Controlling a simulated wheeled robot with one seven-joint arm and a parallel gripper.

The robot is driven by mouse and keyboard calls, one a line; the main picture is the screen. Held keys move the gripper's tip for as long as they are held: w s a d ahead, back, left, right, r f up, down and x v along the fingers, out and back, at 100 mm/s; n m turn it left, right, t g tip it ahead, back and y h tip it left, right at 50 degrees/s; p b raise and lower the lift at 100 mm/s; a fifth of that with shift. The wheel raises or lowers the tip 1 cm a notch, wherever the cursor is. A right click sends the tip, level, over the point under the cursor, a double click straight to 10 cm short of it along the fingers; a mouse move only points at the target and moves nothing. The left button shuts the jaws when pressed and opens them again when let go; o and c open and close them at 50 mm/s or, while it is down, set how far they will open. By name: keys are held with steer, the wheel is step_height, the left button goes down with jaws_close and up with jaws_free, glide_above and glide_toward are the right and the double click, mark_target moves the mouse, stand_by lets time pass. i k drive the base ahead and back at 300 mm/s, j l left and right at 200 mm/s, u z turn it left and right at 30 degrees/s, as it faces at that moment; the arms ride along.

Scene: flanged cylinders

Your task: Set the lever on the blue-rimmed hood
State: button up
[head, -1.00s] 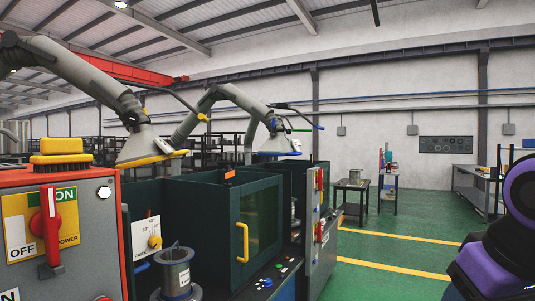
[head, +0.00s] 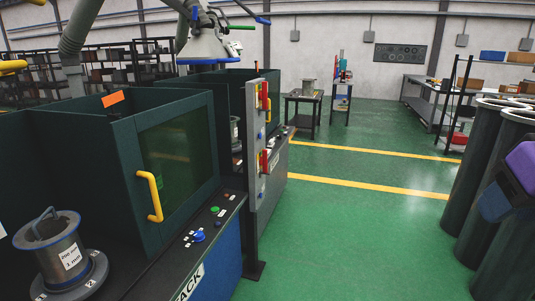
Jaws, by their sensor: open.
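The blue-rimmed hood (head: 208,50) hangs at the upper middle of the head view, a pale cone with a blue lower edge above the dark green machine cabinets. A bar with a green end (head: 242,27) sticks out to the right from its top. A thin rod with a blue tip (head: 262,20) reaches above that. A small blue piece (head: 195,13) shows at the hood's neck. I cannot tell which of these is the lever. My purple and dark arm shows at the right edge, far from the hood. My gripper's fingers are not visible.
A dark green cabinet with a yellow-handled door (head: 150,195) stands at left. A flanged cylinder (head: 62,250) stands in front of it. A grey panel with red handles (head: 262,140) stands mid-view. Tall dark cylinders (head: 490,170) stand at right. The green floor (head: 345,220) between is clear.

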mark_target(194, 32)
steer(key=i+l, duration=0.15)
steer(key=i, duration=1.55)
